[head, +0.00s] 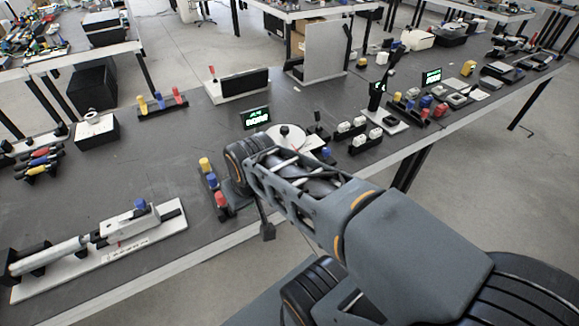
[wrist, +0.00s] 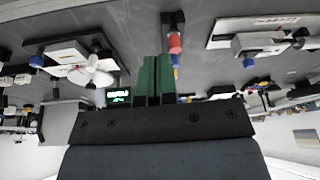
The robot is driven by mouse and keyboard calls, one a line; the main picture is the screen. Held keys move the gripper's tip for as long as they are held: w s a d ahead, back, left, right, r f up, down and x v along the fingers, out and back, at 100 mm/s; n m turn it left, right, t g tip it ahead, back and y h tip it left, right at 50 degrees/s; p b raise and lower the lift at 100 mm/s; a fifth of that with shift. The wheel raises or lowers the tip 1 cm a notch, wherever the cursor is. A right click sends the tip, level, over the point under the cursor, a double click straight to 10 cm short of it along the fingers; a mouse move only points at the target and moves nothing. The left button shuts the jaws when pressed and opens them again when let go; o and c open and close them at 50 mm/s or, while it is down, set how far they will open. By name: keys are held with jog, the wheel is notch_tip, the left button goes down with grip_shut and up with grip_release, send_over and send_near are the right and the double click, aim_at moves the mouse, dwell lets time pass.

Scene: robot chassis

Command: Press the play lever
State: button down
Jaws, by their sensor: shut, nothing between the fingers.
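A device with a white round disc (head: 291,137) stands near the table's front edge, partly hidden behind my arm. It also shows in the wrist view (wrist: 92,71), at the left. A small upright dark lever (head: 317,119) stands beside it; I cannot tell if this is the play lever. My gripper (wrist: 154,62) shows in the wrist view with its green fingers together and nothing between them. The fingertips appear near a row of red, blue and yellow knobs (wrist: 175,44); contact cannot be told. In the head view my arm hides the fingers.
The same knob row (head: 213,182) stands left of my arm. A lit green display (head: 256,117) is behind the disc device. A white-based slider device (head: 125,240) lies at the front left. White-topped switches (head: 358,132) stand right. The left middle of the table (head: 120,175) is clear.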

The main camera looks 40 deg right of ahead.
jog(key=w+d+f+m+b, duration=0.1)
jog(key=w+d+f+m, duration=0.1)
jog(key=d+m, duration=0.5)
jog(key=w+d+f+m+t+b, duration=0.1)
jog(key=d+m, duration=0.6)
jog(key=d, duration=0.8)
notch_tip(320, 180, down, 2)
jog(key=shift+w+d+f+m+t+b, duration=0.1)
jog(key=shift+w+d+m+t+b, duration=0.2)
jog(key=shift+w+m+b, duration=0.2)
jog(key=shift+a, duration=0.1)
jog(key=w+f, duration=0.8)
jog(key=shift+a+f, duration=0.15)
jog(key=shift+a, duration=0.3)
jog(key=shift+w, duration=0.1)
